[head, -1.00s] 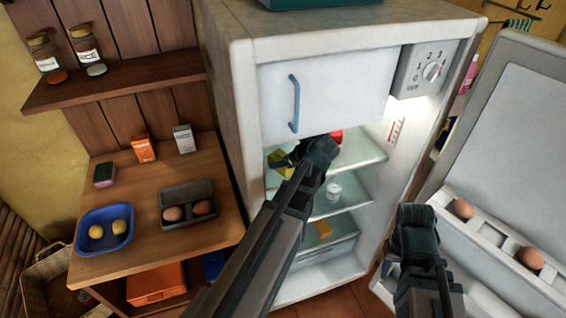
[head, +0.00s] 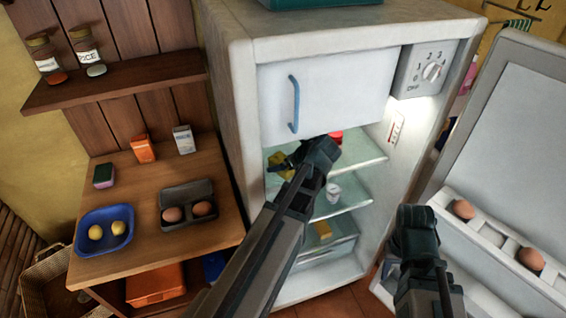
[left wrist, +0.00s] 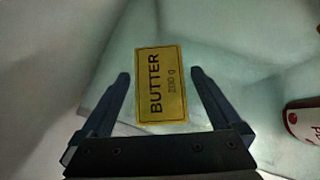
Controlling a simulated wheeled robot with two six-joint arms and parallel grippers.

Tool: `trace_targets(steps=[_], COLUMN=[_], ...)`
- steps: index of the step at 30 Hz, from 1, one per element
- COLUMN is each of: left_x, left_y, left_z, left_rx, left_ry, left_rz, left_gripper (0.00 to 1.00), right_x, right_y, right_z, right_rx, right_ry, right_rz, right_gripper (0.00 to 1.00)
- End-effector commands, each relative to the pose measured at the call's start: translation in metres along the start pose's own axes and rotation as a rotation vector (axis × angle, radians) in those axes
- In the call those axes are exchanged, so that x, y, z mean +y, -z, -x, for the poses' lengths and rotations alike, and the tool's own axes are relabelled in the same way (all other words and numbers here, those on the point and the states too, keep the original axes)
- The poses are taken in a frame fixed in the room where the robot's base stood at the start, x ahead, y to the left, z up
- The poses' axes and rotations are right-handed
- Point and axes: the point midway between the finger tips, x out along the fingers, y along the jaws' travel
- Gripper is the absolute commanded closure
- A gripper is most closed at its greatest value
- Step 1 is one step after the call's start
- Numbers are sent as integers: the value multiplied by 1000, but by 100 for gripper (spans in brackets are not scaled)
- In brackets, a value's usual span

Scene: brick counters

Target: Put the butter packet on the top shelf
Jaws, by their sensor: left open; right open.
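The yellow butter packet, lettered "BUTTER 200 g", (left wrist: 161,84) lies on the glass shelf in the left wrist view, between my left gripper's spread fingers (left wrist: 160,76), with gaps on both sides. In the head view the packet (head: 279,166) is at the left of the fridge's top shelf (head: 362,150), partly hidden by my left gripper (head: 286,160). That gripper is open and empty. My right gripper (head: 415,215) is open, in front of the fridge near the open door; its fingertips are hard to see.
A red item (head: 335,136) stands on the same shelf behind my left arm. A white cup (head: 332,192) and a yellow block (head: 323,230) are lower down. The freezer door (head: 335,95) is just above. The open fridge door (head: 500,140) is at the right.

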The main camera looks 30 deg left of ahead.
Motion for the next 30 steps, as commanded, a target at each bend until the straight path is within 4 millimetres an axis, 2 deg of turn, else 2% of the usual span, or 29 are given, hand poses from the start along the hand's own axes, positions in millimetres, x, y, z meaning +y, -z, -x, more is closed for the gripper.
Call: trace_targets(steps=[1, 5, 6, 15, 21, 30], left_x=[0, 1, 0, 0, 0, 0], left_y=[-3, -4, 11, 58, 77, 85], left_z=[11, 38, 39, 85, 104, 112], left_rx=[0, 0, 0, 0, 0, 0], left_ry=[2, 2, 4, 4, 2, 1], left_rz=[-2, -3, -4, -4, -3, 0], left_gripper=[2, 2, 2, 2, 2, 2], right_x=[1, 3, 2, 2, 2, 2], right_y=[-1, -2, -1, -1, -1, -1], right_z=[10, 29, 20, 19, 19, 19], right_rx=[0, 0, 0, 0, 0, 0], right_ry=[0, 0, 0, 0, 0, 0], right_rz=[0, 0, 0, 0, 0, 0], right_gripper=[55, 55, 55, 55, 55, 55])
